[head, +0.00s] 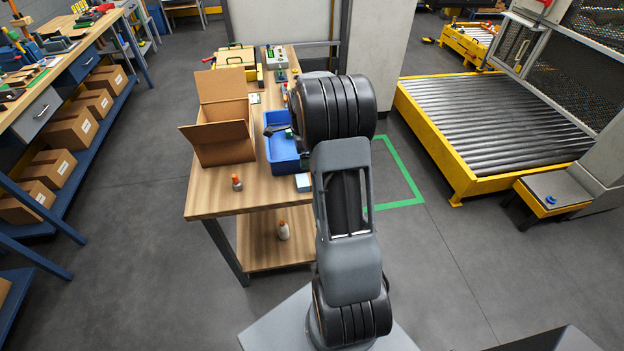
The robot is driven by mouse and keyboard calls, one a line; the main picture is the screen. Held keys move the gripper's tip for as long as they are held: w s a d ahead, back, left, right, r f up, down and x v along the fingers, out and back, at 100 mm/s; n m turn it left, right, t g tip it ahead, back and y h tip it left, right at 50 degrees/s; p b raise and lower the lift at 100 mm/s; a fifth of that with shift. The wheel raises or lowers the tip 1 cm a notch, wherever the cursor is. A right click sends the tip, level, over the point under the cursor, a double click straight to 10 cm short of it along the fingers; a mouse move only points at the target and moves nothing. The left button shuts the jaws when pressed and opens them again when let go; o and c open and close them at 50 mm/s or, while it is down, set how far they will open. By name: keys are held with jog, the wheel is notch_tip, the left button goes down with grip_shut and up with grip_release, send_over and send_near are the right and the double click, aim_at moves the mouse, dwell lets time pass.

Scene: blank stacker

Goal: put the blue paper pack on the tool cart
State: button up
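A small white and light-blue block (303,183), possibly the blue paper pack, lies at the right edge of the wooden table (210,203), partly behind my arm. It is too small to be sure. I cannot pick out a tool cart with certainty. My arm reaches up the middle of the head view, over the table's right side. My gripper is hidden behind the arm's large dark joint, so what it holds does not show.
An open cardboard box (222,150) and a blue bin (284,167) stand on the table. An orange-capped bottle (237,184) is near its front edge. A roller conveyor (490,120) with yellow frame is at right. A blue workbench (75,72) is at left. Grey floor between is clear.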

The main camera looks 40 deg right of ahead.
jog(key=b, duration=0.6)
send_near(306, 179)
jog(key=f, duration=0.5)
jog(key=shift+s+a, duration=0.1)
jog(key=shift+a, duration=0.15)
jog(key=f+b, duration=0.2)
jog(key=f, duration=0.1)
jog(key=f+b, duration=0.1)
jog(key=f, duration=0.1)
jog(key=shift+d+f, duration=0.2)
jog(key=shift+d, duration=0.05)
jog(key=shift+r, duration=0.1)
jog(key=shift+c, duration=0.2)
jog(key=c, duration=1.1)
